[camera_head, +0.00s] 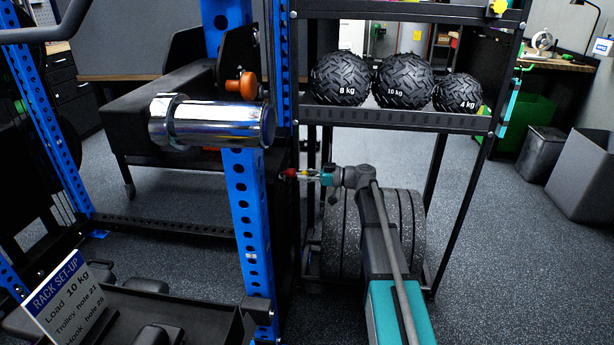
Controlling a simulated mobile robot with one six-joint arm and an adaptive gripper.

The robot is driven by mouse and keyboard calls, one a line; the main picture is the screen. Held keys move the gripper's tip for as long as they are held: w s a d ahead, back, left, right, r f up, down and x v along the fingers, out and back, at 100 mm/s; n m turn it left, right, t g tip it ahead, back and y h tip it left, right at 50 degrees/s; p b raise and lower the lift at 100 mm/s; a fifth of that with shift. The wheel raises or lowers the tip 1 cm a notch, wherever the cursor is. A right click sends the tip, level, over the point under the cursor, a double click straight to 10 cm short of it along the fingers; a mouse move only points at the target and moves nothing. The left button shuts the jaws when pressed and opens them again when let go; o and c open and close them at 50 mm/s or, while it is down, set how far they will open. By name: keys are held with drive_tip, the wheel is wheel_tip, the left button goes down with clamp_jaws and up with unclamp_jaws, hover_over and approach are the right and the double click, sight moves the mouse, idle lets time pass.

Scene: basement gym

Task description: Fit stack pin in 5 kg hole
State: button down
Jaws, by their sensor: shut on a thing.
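A pin with a red knob (291,173) is at the tip of my gripper (318,177). My gripper is shut on it, and the arm reaches up from the lower right. The pin is beside the right edge of the blue perforated upright (249,215), level with its upper holes. A dark surface, perhaps the weight stack, lies behind and beside that upright. No stack hole or 5 kg mark can be made out, and whether the pin touches anything cannot be told. A sign (66,300) at lower left reads "RACK SET-UP, Load 10 kg, Trolley hole 21" and a hook line.
A chrome cylinder (212,122) juts out in front of the upright. An orange knob (243,86) is above it. A black shelf (395,119) holds three textured balls, with large dark plates (411,222) below. Open floor (510,265) lies to the right.

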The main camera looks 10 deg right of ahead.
drive_tip(key=shift+w+a, duration=0.2)
drive_tip(key=shift+a, duration=0.4)
drive_tip(key=shift+w+a, duration=0.2)
drive_tip(key=shift+a, duration=0.35)
idle(0.4)
drive_tip(key=shift+c, duration=1.8)
unclamp_jaws()
drive_tip(key=shift+d, duration=0.1)
drive_tip(key=v, duration=0.7)
drive_tip(key=shift+d, duration=0.2)
drive_tip(key=shift+s, duration=0.1)
